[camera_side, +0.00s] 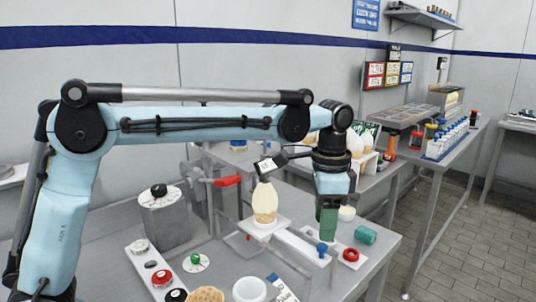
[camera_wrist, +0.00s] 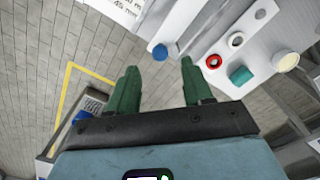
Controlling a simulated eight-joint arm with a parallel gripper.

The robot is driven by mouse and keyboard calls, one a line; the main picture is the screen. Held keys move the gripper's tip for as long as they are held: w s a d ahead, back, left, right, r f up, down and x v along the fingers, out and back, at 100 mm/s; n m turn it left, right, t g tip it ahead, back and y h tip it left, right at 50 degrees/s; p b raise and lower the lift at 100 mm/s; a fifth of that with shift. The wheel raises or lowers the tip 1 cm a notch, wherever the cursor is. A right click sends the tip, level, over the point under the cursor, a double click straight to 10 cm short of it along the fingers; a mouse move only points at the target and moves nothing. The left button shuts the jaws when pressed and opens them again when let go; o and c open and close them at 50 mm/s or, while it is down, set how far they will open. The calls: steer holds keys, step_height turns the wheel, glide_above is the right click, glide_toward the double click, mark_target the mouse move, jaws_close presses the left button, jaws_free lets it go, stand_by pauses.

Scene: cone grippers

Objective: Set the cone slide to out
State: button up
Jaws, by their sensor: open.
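A cream-coloured cone (camera_side: 264,202) stands upright on a white block (camera_side: 264,229) on the bench in the side view. A white rail (camera_side: 300,245) runs from that block toward the front right. A blue knob (camera_side: 322,248) sits near the rail's front end. It also shows in the wrist view (camera_wrist: 160,52), just beyond my fingertips. My gripper (camera_side: 327,236) points down with its green fingers close above the knob in the side view. In the wrist view my gripper (camera_wrist: 158,68) is open with nothing between its fingers. The picture does not show clearly whether the fingers touch the knob.
A red ring (camera_side: 350,255) and a teal cylinder (camera_side: 365,235) lie to the right of the knob. A red-handled lever (camera_side: 228,181) stands left of the cone.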

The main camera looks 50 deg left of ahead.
mark_target(323, 245)
steer(key=shift+f, duration=2.55)
jaws_close()
